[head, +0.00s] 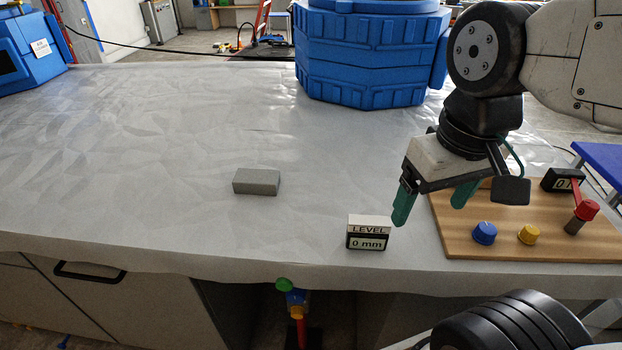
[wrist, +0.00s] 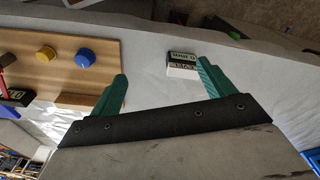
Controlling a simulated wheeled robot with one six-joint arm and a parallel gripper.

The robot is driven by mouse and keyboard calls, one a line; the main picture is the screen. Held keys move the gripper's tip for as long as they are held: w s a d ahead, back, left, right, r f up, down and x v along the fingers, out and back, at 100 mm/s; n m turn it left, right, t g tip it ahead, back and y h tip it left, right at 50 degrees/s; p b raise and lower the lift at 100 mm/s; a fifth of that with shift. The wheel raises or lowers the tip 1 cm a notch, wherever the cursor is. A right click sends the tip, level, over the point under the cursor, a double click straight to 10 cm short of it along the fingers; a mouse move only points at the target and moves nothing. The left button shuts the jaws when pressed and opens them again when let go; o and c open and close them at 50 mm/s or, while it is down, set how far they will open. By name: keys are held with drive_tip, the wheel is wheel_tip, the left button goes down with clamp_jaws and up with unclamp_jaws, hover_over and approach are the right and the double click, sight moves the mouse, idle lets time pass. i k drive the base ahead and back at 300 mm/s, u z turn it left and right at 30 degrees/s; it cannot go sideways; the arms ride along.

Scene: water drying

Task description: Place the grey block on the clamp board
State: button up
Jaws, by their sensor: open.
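The grey block (head: 257,182) lies on the covered table, left of centre in the head view. It is not in the wrist view. The wooden clamp board (head: 480,245) is at the right of the table, with a blue knob (head: 484,233), a yellow knob (head: 528,234) and a red-topped clamp part (head: 585,212). The board also shows at the left of the wrist view (wrist: 50,70). My gripper (head: 430,208) is open and empty, with green fingers. It hangs over the table near the board's left edge, well right of the grey block.
A small level display (head: 369,234) reading 0 mm stands near the table's front edge, close to my gripper. A large blue container (head: 370,60) stands at the back. A black display (head: 563,181) is on the board. The table around the block is clear.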

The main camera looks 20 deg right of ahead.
sight(483, 201)
drive_tip(key=u, duration=0.5)
drive_tip(key=k, duration=0.6)
drive_tip(key=u, duration=1.05)
drive_tip(key=i, duration=1.25)
drive_tip(key=z, duration=0.65)
